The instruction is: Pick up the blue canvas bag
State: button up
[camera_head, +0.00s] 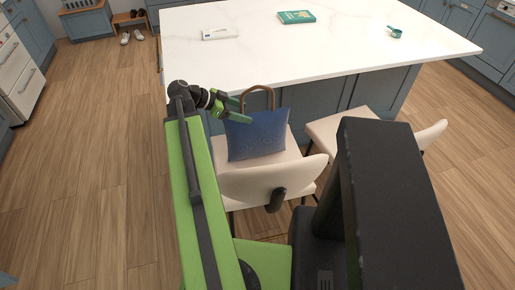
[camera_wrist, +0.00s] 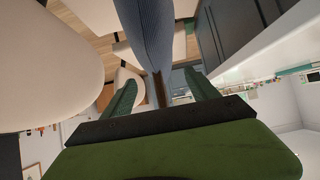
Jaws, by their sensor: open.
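The blue canvas bag (camera_head: 257,138) stands upright on the seat of a cream chair beside the island. Its brown handle (camera_head: 257,92) loops up from the top edge. My gripper (camera_head: 243,109) is open at the bag's upper left, close to the left foot of the handle. In the wrist view, the bag (camera_wrist: 150,32) comes down from the top of the picture. A brown strip of the handle (camera_wrist: 159,92) shows between the two green fingers of my gripper (camera_wrist: 159,77), with a gap on each side. I cannot tell whether any finger touches the bag.
The cream chair's backrest (camera_head: 272,182) stands in front of the bag. A second cream chair (camera_head: 335,134) is to the right. The white island top (camera_head: 300,55) is behind, carrying a green book (camera_head: 296,17), a white item (camera_head: 219,34) and a green scoop (camera_head: 394,32). Wooden floor at left is clear.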

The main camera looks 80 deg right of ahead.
aim_at(253, 116)
jog(key=b+x, duration=0.1)
jog(key=x, duration=0.1)
jog(key=b+x, duration=0.2)
jog(key=x, duration=0.1)
jog(key=shift+a+f, duration=0.2)
jog(key=shift+f, duration=0.1)
grip_shut()
jog(key=shift+r, duration=0.1)
